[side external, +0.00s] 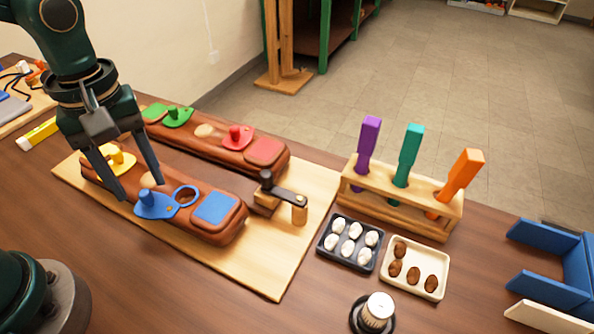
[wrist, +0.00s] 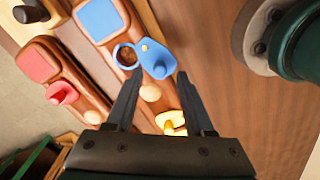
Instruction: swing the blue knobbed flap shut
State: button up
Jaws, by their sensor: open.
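The blue flap (side external: 157,208) with its blue knob lies on the near brown leather block (side external: 222,229), swung to the left of a blue-rimmed round hole (side external: 187,205). The hole is uncovered and something brown shows inside it in the wrist view (wrist: 126,56). The blue flap also shows in the wrist view (wrist: 153,52), beside the rim. My gripper (side external: 140,190) is open and empty, pointing down over the flap's end of the block.
A yellow knobbed flap (side external: 121,162) and a tan dome (side external: 150,180) are close by on the same block. A second block with red (side external: 236,138) and green flaps lies behind. A clamp (side external: 283,195) stands at the board's right, before a tool rack (side external: 400,205) and trays.

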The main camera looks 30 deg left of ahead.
aim_at(154, 201)
jog(key=shift+f, duration=1.1)
grip_shut()
